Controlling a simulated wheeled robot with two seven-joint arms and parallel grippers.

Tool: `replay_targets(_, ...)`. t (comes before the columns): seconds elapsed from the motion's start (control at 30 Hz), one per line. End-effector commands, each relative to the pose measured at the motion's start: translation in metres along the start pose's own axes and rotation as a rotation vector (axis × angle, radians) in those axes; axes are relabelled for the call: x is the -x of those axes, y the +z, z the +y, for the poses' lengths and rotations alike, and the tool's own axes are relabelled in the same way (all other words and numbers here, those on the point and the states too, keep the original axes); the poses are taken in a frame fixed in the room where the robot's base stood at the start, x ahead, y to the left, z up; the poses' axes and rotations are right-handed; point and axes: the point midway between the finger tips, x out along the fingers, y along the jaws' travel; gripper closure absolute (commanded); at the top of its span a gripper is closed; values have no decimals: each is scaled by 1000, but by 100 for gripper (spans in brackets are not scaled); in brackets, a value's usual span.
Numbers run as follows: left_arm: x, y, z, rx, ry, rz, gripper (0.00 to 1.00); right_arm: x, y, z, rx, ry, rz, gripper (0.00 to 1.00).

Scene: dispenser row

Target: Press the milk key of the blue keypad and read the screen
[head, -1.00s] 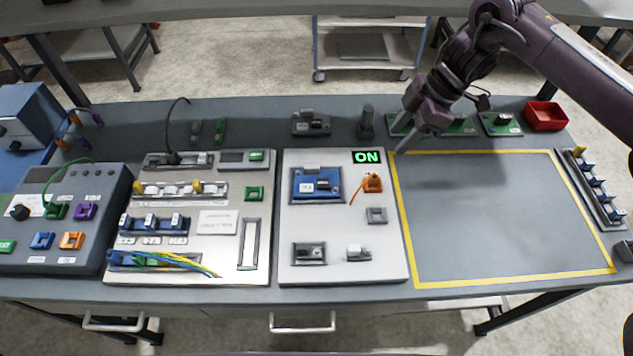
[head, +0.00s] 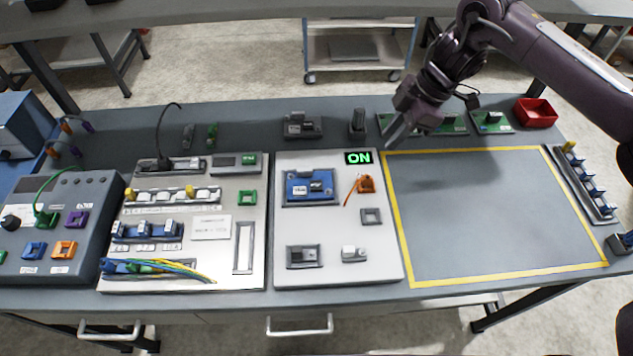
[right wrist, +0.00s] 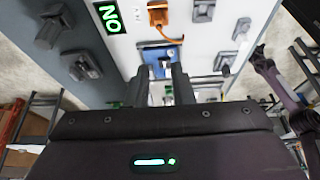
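I cannot make out a keypad with a milk key. A blue module (head: 310,187) with a white label sits in a grey frame on the white panel (head: 340,267); in the right wrist view part of it (right wrist: 162,56) shows beyond my fingers. My right gripper (head: 389,143) is in the air just right of the screen. Its fingers (right wrist: 164,85) are apart with nothing between them. My left gripper is not in view.
An orange part (head: 365,184) with a cord is right of the blue module. A board of switches and cables (head: 225,275) and a dark console (head: 90,190) stand to the left. A yellow-outlined area (head: 480,205) at the right is empty. A red bin (head: 536,113) stands behind it.

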Motion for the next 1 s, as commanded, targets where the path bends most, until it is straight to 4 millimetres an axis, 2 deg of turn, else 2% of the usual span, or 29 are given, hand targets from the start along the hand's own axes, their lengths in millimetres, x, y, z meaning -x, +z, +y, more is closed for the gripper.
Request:
replay_targets(0.03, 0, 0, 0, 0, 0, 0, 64, 0, 0, 0, 0, 0, 0, 86)
replay_targets(0.13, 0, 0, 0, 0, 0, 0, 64, 0, 0, 0, 0, 0, 0, 99)
replay_targets(0.17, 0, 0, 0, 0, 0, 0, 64, 0, 0, 0, 0, 0, 0, 100)
replay_targets(1.0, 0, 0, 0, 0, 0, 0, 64, 0, 0, 0, 0, 0, 0, 100)
